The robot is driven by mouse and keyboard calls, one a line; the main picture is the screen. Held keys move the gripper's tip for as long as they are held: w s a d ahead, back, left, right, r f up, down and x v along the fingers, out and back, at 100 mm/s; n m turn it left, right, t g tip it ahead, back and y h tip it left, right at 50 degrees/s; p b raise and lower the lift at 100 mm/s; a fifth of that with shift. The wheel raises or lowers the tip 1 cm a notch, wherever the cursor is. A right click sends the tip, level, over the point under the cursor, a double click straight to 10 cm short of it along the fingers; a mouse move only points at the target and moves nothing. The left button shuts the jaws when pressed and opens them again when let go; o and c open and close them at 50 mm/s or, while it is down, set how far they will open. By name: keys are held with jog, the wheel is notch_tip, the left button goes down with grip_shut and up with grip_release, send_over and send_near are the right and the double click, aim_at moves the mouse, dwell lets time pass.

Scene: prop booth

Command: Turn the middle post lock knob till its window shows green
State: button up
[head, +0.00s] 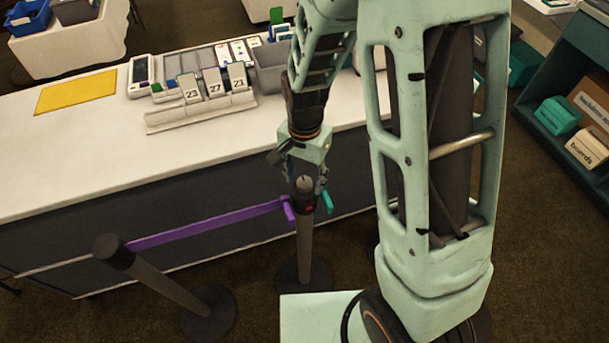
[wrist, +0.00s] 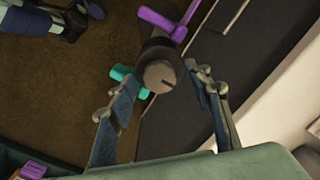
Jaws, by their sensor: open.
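The middle post (head: 304,240) stands upright on a round base in front of the counter. Its lock knob (head: 304,184) is the grey cap on top. In the wrist view the knob (wrist: 160,75) is a round grey disc with a dark slot mark near its edge. A small red patch (head: 309,209) shows on the post head just below the knob; I cannot tell for certain that it is the window. My gripper (head: 305,188) points down over the post. In the wrist view its fingers (wrist: 157,88) are open, one on each side of the knob, apart from it.
A purple belt (head: 205,225) runs from the middle post to the left post (head: 160,278). A teal piece (head: 327,202) sticks out right of the post head. The white counter (head: 60,165) with number cards (head: 212,84) stands behind. Shelves (head: 570,130) are at right.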

jog(key=shift+f, duration=0.1)
jog(key=c, duration=1.1)
jog(key=shift+c, duration=0.2)
jog(key=shift+n, duration=0.3)
jog(key=n+b, duration=0.1)
jog(key=n, duration=0.2)
jog(key=shift+n+b, duration=0.3)
jog(key=shift+b, duration=0.05)
jog(key=n+b, duration=0.1)
jog(key=n, duration=0.3)
jog(key=shift+n, duration=0.3)
jog(key=n, duration=0.4)
jog(key=shift+n+p, duration=0.35)
jog(key=shift+n, duration=1.65)
